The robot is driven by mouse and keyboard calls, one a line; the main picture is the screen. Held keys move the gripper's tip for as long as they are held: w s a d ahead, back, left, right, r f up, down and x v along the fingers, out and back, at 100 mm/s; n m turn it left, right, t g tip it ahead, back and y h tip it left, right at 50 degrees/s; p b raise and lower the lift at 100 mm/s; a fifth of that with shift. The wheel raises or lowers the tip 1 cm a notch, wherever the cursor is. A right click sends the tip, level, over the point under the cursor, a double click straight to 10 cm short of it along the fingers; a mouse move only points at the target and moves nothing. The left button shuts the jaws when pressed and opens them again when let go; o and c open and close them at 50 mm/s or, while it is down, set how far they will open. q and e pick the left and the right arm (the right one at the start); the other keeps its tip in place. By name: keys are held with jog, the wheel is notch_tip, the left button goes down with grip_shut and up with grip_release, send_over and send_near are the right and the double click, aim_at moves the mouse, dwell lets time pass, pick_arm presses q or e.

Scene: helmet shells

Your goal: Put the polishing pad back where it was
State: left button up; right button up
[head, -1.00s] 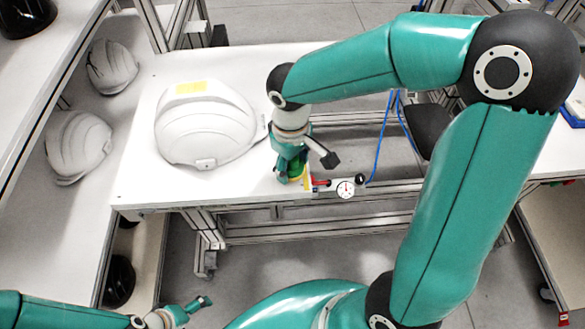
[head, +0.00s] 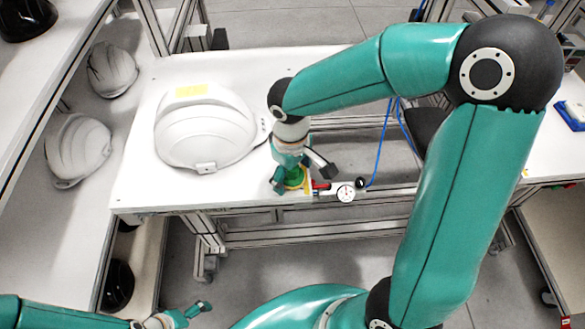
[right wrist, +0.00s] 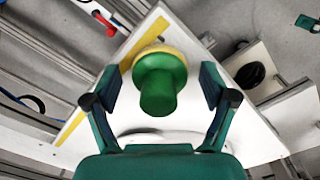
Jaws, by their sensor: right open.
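The polishing pad (right wrist: 159,80) has a green handle on a yellow base. In the right wrist view it stands between the two fingers of my right gripper (right wrist: 160,98), which is open, with a gap on both sides. In the head view the pad (head: 294,178) is at the front right corner of the white table (head: 135,192), partly hidden by the right gripper (head: 299,180) over it. My left gripper (head: 201,308) is at the bottom left, away from the table; its fingers are too small to read.
A white helmet shell (head: 205,135) with a yellow patch lies on the table left of the pad. A gauge (head: 346,192) sits at the table's right edge, close to the right gripper. More white helmets (head: 78,150) lie on the left shelf. A blue cable (head: 381,145) hangs behind.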

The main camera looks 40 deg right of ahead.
notch_tip(320, 180, up, 12)
jog(key=shift+a+r+p, duration=0.1)
jog(key=shift+a+p, duration=0.05)
jog(key=shift+p, duration=0.5)
pick_arm(q)
jog(key=shift+r, duration=0.65)
jog(key=shift+s, duration=0.15)
